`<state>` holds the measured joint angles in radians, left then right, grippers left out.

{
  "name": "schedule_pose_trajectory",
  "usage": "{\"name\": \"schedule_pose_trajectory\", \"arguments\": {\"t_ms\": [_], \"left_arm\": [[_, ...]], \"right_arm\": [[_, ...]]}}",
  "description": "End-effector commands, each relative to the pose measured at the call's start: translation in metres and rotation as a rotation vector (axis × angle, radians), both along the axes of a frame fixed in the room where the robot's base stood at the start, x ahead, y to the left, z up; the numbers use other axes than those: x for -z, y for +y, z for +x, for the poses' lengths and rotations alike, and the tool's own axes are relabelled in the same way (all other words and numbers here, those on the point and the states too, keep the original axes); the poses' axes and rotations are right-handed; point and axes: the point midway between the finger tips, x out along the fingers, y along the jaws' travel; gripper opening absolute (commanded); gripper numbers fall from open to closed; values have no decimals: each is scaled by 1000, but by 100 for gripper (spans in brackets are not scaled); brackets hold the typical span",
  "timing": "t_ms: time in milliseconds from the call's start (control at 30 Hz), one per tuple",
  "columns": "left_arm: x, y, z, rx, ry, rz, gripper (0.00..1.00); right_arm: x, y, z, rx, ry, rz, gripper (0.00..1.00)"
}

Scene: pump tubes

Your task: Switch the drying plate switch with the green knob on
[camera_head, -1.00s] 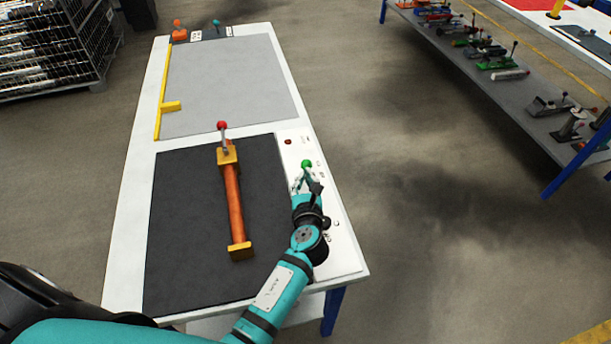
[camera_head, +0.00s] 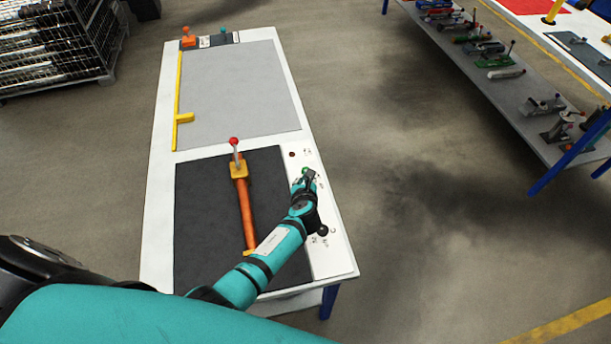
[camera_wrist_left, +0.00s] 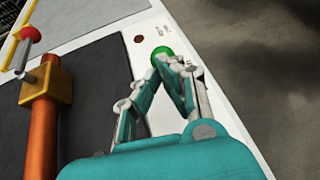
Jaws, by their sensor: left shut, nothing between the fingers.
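The green knob (camera_head: 305,170) is on the white strip at the right side of the table, to the right of the dark plate (camera_head: 200,215). It is partly hidden by the fingers in the head view. In the left wrist view the round green knob (camera_wrist_left: 161,54) shows just beyond the fingertips. My left gripper (camera_head: 308,180) is shut and empty, with its tips right at the knob. The left wrist view shows its fingers (camera_wrist_left: 172,66) meeting at the knob's near side; whether they touch it I cannot tell. My right gripper is not in view.
An orange bar (camera_head: 245,205) with a yellow block and red-knobbed lever (camera_head: 234,143) lies on the dark plate. A small dark red button (camera_head: 292,154) sits behind the green knob. A grey plate (camera_head: 240,90) with a yellow strip (camera_head: 178,100) is farther back.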

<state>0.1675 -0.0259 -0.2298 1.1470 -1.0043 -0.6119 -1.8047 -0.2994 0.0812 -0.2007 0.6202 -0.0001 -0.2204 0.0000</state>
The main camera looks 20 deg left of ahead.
Motion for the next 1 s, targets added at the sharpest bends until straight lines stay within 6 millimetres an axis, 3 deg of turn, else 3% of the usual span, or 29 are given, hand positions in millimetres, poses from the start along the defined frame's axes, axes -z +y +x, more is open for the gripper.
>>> {"name": "schedule_pose_trajectory", "arguments": {"t_ms": [367,667,1000], "left_arm": [[-7,10,16,1,-3,1,0],[-8,9,15,0,-2,0,0],[-22,10,15,0,-2,2,0]], "right_arm": [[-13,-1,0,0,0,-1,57],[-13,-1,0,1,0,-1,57],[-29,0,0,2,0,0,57]]}}
